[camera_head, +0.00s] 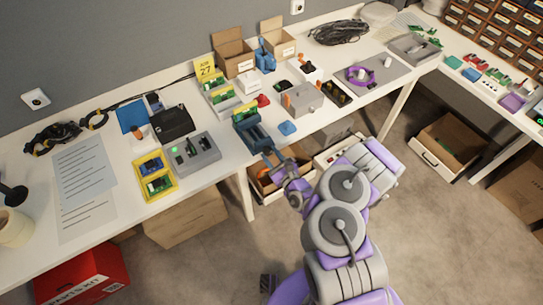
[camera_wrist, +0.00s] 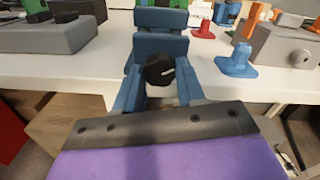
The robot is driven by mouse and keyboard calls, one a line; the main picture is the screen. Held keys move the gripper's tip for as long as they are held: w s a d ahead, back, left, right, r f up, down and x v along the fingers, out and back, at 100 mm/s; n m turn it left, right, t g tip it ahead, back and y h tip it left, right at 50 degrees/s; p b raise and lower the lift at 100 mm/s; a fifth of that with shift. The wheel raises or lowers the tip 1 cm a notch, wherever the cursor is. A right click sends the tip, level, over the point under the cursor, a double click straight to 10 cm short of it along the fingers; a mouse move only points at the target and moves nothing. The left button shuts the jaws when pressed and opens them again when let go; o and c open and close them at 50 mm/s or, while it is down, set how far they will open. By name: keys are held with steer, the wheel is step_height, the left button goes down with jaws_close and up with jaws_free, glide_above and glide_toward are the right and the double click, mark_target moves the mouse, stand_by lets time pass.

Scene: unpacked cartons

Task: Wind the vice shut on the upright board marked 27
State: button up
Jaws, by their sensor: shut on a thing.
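The blue vice (camera_head: 256,135) stands at the front edge of the white bench, and its blue body also shows in the wrist view (camera_wrist: 160,48). A green board (camera_head: 243,113) shows at the vice's far end; its marking is too small to read. A dark round knob (camera_wrist: 160,70) with a light mark is on the vice's near side. My gripper (camera_head: 271,158) reaches it from the front. In the wrist view its two blue fingers (camera_wrist: 160,88) lie on either side of the knob, shut on it. The gap between jaws and board is hidden.
A yellow card reading 27 (camera_head: 205,67) stands behind. A blue funnel-shaped piece (camera_head: 287,128) and a grey box (camera_head: 302,98) lie right of the vice. A grey device with a green light (camera_head: 190,155) and a yellow tray (camera_head: 166,188) sit left. An open drawer (camera_head: 270,190) is below.

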steer(key=shift+f+m, duration=0.1)
steer(key=shift+m, duration=0.2)
steer(key=m+b, duration=0.1)
steer(key=m, duration=0.1)
steer(key=shift+m+b, duration=0.4)
steer(key=m, duration=1)
steer(key=shift+m, duration=0.4)
steer(key=m, duration=1.1)
steer(key=shift+d+f, duration=0.1)
steer(key=shift+f, duration=0.05)
steer(key=m, duration=0.8)
steer(key=shift+s+m, duration=0.1)
steer(key=shift+m, duration=2.3)
